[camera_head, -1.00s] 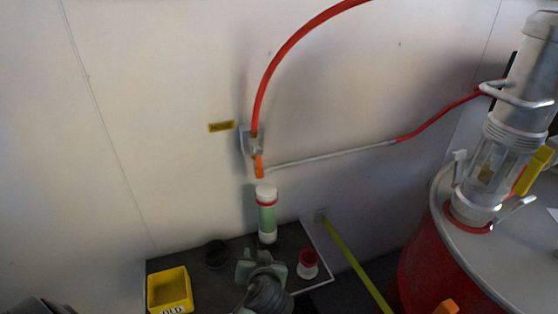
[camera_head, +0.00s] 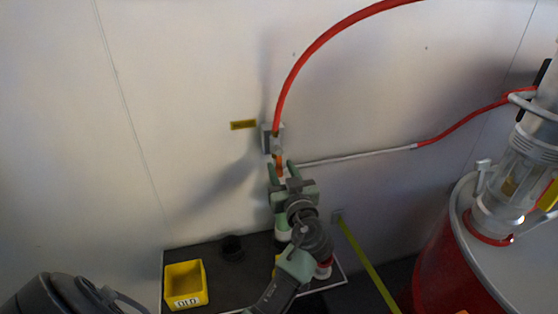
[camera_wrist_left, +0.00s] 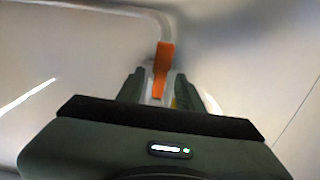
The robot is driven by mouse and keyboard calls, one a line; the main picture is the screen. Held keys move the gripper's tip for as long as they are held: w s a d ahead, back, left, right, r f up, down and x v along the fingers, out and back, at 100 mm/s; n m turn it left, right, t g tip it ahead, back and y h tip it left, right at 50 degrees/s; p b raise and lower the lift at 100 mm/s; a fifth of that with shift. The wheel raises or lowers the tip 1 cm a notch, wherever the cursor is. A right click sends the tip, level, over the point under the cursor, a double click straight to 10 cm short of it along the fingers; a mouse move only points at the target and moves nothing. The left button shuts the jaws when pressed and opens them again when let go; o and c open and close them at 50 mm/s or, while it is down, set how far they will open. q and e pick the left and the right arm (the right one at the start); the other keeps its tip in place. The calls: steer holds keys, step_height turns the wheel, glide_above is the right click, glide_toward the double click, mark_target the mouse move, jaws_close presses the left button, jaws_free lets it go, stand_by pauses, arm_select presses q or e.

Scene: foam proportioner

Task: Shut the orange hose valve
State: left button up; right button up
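The orange hose valve handle (camera_head: 279,163) hangs down from a grey fitting (camera_head: 272,138) on the white wall, below the red hose. My left gripper (camera_head: 282,168) is raised to it, with its two green fingers apart and pointing at the wall. In the left wrist view the orange handle (camera_wrist_left: 163,62) shows in the gap between the fingertips (camera_wrist_left: 160,82). The fingers look apart from the handle; whether either touches it I cannot tell. The gripper hides the handle's lower end in the head view. My right gripper is out of view.
A dark shelf (camera_head: 228,283) below holds a yellow bin (camera_head: 185,284) marked OLD, a black ring (camera_head: 232,247) and a cylinder (camera_head: 283,236) mostly hidden by my gripper. A grey pipe (camera_head: 350,157) runs right from the valve. A red drum (camera_head: 440,260) stands at right.

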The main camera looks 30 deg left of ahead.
arm_select(q)
steer(key=shift+x, duration=1.45)
jaws_close()
stand_by(0.3)
